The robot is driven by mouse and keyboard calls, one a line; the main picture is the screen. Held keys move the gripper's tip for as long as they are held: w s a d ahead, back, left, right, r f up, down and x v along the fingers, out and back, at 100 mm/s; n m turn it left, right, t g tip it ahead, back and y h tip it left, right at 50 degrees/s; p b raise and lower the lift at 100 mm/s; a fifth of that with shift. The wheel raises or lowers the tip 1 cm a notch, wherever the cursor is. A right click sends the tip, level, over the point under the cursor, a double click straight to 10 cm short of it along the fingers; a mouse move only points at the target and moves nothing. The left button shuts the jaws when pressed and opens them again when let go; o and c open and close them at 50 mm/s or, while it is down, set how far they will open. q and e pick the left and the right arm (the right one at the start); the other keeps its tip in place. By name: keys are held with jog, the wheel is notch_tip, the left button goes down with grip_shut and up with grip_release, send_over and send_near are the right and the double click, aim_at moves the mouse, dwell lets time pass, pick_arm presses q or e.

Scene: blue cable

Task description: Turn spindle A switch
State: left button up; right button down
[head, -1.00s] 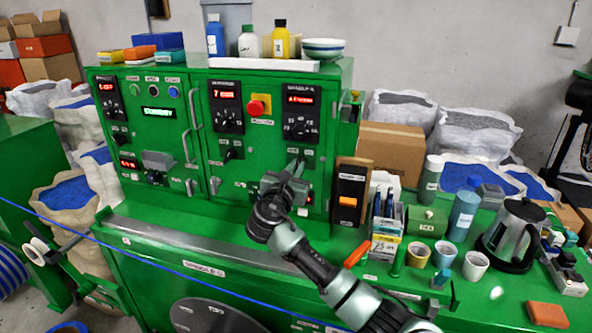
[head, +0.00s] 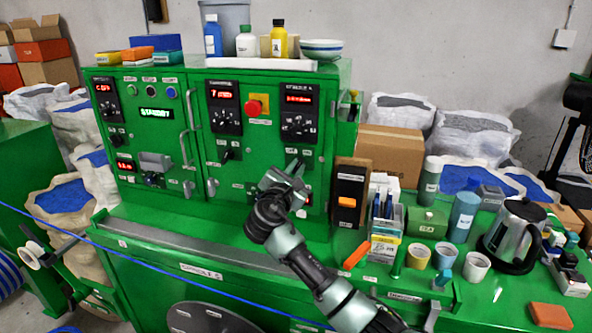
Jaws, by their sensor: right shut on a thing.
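The green control cabinet carries the spindle A panel (head: 299,113), a black plate with a red display and dark knobs. My right gripper (head: 293,168) is in front of the cabinet face just below this panel, under two small white labels. It is shut on a small part there, apparently the spindle A switch, which the fingers hide. I cannot tell which way the switch points. My left gripper is not in view.
A red emergency button on a yellow plate (head: 257,106) is left of the spindle A panel. A dark box with an orange rocker (head: 347,202) stands close on the right. Cups, a kettle (head: 512,233) and boxes crowd the right-hand bench. A blue cable (head: 200,273) runs across the front.

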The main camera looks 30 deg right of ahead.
jog(key=c, duration=1.5)
grip_release()
jog(key=b+v, duration=0.2)
jog(key=v, duration=0.6)
